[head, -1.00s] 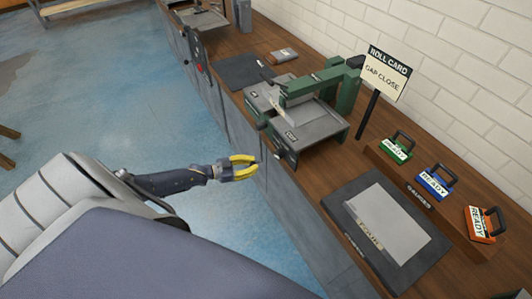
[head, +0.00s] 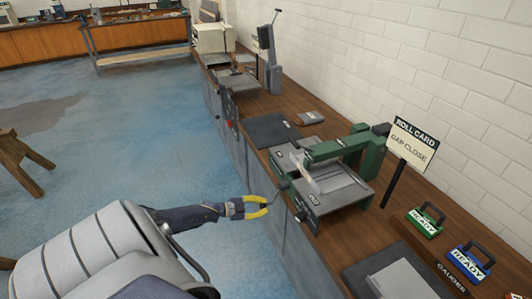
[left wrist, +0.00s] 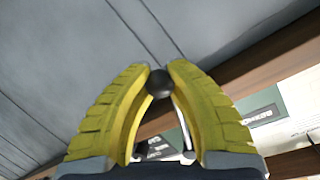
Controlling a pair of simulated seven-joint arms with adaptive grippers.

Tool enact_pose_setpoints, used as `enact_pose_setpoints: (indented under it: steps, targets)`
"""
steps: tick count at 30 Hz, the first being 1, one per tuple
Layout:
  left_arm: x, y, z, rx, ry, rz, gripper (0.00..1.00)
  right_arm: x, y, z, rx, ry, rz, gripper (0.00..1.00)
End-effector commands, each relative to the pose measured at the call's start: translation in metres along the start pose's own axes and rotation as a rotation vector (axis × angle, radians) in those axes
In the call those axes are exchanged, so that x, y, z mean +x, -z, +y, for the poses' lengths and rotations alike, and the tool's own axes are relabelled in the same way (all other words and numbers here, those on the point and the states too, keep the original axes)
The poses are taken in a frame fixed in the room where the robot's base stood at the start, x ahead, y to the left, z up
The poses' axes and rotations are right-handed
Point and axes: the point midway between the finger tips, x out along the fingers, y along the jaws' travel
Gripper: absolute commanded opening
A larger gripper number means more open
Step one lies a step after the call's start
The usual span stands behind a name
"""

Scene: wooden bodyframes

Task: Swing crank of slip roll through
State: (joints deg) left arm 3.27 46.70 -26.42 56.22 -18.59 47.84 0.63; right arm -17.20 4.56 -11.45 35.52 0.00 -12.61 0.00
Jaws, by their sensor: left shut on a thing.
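The slip roll (head: 340,194), a grey-bedded machine with a green frame, stands on the wooden bench. Its crank is at the front left side and ends in a dark round knob (left wrist: 159,83). My left gripper (head: 273,202), with yellow fingers, reaches in from the left at the bench's front edge. In the left wrist view its fingertips (left wrist: 157,70) are closed around the knob, one on each side. In the head view the crank arm is small and partly hidden by the fingers. My right gripper is not in view.
A roll card sign (head: 412,143) reading "GAP CLOSE" stands right of the machine. Green (head: 425,221) and blue (head: 468,261) gauge blocks marked READY sit farther right. A dark mat (head: 272,129) lies left of the machine.

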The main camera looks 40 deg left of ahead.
Motion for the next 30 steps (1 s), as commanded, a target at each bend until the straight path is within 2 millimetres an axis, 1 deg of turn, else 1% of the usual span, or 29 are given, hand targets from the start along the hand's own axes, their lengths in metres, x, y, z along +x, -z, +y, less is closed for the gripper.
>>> enact_pose_setpoints:
  steps: [1,3,18,24,30]
  targets:
    - [-0.002,-0.002,-0.007,0.023,0.006,-0.006,0.00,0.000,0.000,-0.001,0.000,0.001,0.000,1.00]
    - [-0.003,-0.003,-0.013,0.058,0.011,-0.013,0.00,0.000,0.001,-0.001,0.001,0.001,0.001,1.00]
    - [-0.012,-0.004,-0.058,0.296,0.047,-0.060,0.00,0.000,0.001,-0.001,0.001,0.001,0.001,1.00]
    - [-0.015,-0.003,-0.072,0.372,0.058,-0.075,0.00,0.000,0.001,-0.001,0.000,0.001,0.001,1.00]
    - [-0.017,-0.001,-0.082,0.429,0.066,-0.085,0.00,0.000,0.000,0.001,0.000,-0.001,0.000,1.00]
